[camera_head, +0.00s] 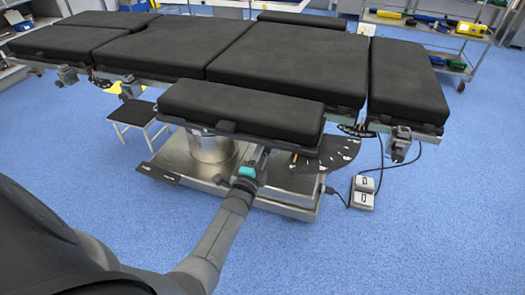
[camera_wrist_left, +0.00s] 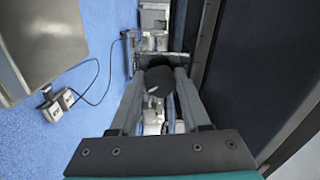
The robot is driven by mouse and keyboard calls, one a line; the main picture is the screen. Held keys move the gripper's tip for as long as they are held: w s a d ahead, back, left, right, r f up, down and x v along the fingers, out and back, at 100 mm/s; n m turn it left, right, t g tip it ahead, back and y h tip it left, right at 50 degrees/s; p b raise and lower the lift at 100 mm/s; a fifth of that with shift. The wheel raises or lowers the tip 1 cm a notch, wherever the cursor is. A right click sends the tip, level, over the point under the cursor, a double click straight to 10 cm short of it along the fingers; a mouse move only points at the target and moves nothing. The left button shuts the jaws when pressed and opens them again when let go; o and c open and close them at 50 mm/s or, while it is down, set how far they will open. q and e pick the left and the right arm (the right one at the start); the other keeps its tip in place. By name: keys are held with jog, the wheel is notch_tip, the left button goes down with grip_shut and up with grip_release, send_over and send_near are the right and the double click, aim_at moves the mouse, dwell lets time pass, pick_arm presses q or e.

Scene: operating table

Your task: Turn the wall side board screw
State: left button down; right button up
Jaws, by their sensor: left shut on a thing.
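The side board (camera_head: 242,106), a black padded board, juts out from the near side of the operating table (camera_head: 290,58). My left gripper (camera_head: 262,156) reaches up beneath its near edge. The screw is a black round knob (camera_wrist_left: 159,80) in the left wrist view. There the two fingers of my left gripper (camera_wrist_left: 161,77) are shut on the knob, one on each side. In the head view the knob is hidden under the board. My right gripper is in neither view.
The table's metal base (camera_head: 290,200) stands below the board. A white foot pedal (camera_head: 362,192) with cables lies on the blue floor to the right. A small step stool (camera_head: 135,113) stands at left. A trolley (camera_head: 430,35) is behind. The near floor is clear.

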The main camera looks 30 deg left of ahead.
pick_arm(q)
jog(key=n, duration=0.3)
jog(key=shift+n, duration=0.3)
jog(key=n+p, duration=0.1)
jog(key=n, duration=0.3)
jog(key=shift+f+n, duration=0.15)
jog(key=shift+n, duration=0.15)
jog(key=shift+d+n, duration=0.1)
jog(key=shift+n, duration=1.7)
jog(key=n, duration=0.3)
jog(key=shift+n, duration=1.2)
jog(key=n, duration=0.3)
jog(key=shift+d+n, duration=0.15)
jog(key=shift+n, duration=2.05)
jog(key=n, duration=0.3)
jog(key=shift+n+b, duration=0.35)
jog(key=shift+n, duration=0.35)
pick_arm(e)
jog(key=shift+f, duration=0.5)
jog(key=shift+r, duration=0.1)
